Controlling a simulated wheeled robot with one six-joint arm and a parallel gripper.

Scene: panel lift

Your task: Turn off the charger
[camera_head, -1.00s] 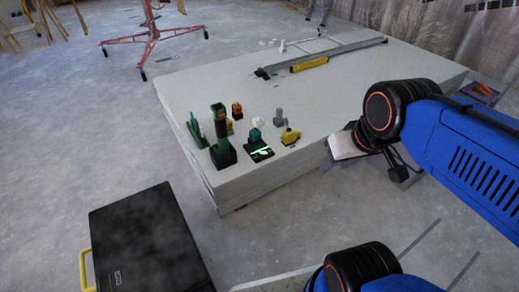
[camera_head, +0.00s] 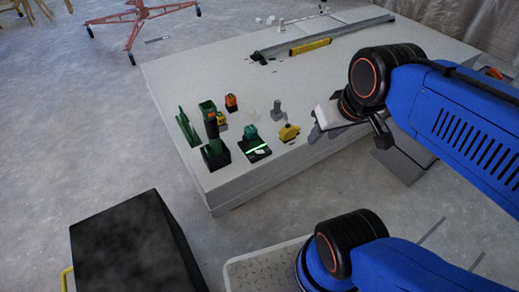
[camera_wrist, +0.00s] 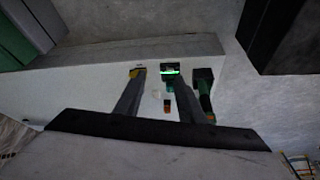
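The charger (camera_head: 256,150) is a small black unit with a lit green strip, near the front edge of the stack of pale panels (camera_head: 300,75). A teal block (camera_head: 250,133) sits at its back. In the wrist view the charger (camera_wrist: 170,71) shows beyond the fingertips, its strip lit. My gripper (camera_head: 318,130) is to the right of the charger over the stack's front edge, apart from it. In the wrist view my gripper (camera_wrist: 158,78) has its two grey fingers spread with nothing between them. The charger's switch is too small to make out.
A green-and-black drill (camera_head: 213,140) stands left of the charger, a yellow tool (camera_head: 289,132) right. A grey upright piece (camera_head: 277,108) and an orange device (camera_head: 231,102) stand behind. A yellow level (camera_head: 310,46) lies farther back. A black case (camera_head: 130,250) is on the floor.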

